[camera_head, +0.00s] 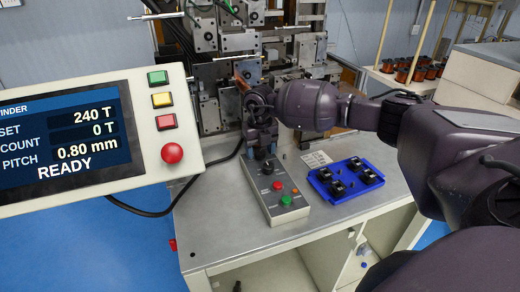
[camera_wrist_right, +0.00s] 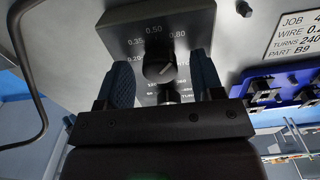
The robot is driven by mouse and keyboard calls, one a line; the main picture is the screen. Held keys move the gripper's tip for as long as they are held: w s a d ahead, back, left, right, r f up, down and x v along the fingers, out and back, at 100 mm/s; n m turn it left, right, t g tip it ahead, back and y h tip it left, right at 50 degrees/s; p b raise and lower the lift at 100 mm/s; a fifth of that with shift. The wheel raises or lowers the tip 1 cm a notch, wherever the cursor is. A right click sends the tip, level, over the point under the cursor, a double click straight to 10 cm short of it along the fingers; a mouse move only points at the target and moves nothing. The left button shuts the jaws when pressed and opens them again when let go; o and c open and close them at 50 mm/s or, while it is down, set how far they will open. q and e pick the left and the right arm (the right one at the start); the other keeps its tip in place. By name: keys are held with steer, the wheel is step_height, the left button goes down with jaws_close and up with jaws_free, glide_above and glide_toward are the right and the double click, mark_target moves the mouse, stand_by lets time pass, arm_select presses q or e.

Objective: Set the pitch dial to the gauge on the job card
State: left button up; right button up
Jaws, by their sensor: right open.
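The pitch dial is a black knob (camera_wrist_right: 159,68) on a grey control box (camera_head: 277,198), with labels including 0.20, 0.35, 0.50 and 0.80 around it. Its white mark points up and right, toward 0.80. My right gripper (camera_wrist_right: 161,62) is open, with one blue finger on each side of the knob; I cannot tell whether they touch it. In the head view my right gripper (camera_head: 262,152) is over the back of the box. The job card (camera_wrist_right: 293,35) is cut off at the right; "WIRE 0.2" and "TURNS 240" show. The card lies behind the blue tray (camera_head: 317,158). My left gripper is out of view.
A display panel (camera_head: 90,137) at left reads SET 240 T, COUNT 0 T, PITCH 0.80 mm, READY. The box has red and green buttons (camera_head: 287,200). A blue tray (camera_head: 325,192) with several black parts lies right of it. The winder (camera_head: 225,90) stands behind.

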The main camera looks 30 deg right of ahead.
steer(key=shift+f, duration=0.1)
steer(key=shift+c, duration=0.2)
steer(key=c, duration=0.9)
